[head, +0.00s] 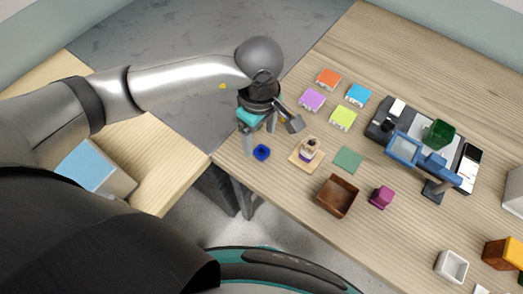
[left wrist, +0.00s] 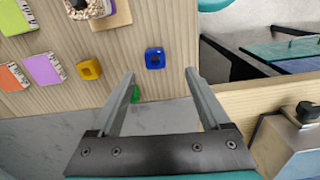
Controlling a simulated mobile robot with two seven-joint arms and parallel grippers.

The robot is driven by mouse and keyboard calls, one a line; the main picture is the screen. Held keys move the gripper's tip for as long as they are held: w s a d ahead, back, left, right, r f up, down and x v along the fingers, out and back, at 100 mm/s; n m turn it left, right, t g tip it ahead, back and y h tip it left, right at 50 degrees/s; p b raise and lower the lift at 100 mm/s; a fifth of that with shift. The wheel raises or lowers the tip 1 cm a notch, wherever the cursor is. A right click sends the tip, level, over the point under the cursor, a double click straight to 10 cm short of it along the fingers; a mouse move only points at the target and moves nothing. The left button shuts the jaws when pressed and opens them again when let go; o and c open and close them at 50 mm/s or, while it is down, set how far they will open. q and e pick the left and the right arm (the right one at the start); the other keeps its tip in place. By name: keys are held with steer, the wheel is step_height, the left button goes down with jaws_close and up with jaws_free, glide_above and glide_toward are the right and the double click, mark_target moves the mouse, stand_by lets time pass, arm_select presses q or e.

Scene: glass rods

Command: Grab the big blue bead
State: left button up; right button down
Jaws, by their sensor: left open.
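The big blue bead (head: 261,152) is a blue block with a dark hole, lying on the wooden table near its left edge. In the left wrist view the blue bead (left wrist: 155,57) appears beyond the fingertips, roughly between their lines. My left gripper (head: 259,141) is open and empty, pointing down above the table edge just beside the bead. In the left wrist view both fingers of the left gripper (left wrist: 161,75) are apart, with nothing between the tips. The right gripper is not in view.
A yellow bead (left wrist: 89,69) and a green piece (left wrist: 135,93) lie near the blue bead. A wooden coaster (head: 298,161) bears a small jar. A brown box (head: 337,197), a purple block (head: 381,197) and colored pads (head: 312,99) lie further right.

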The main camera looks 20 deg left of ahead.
mark_target(261, 149)
arm_select(q)
steer(key=shift+w+f, duration=0.2)
steer(key=shift+f, duration=1.7)
steer(key=shift+w+f, duration=0.2)
steer(key=shift+f, duration=1.7)
jaws_close()
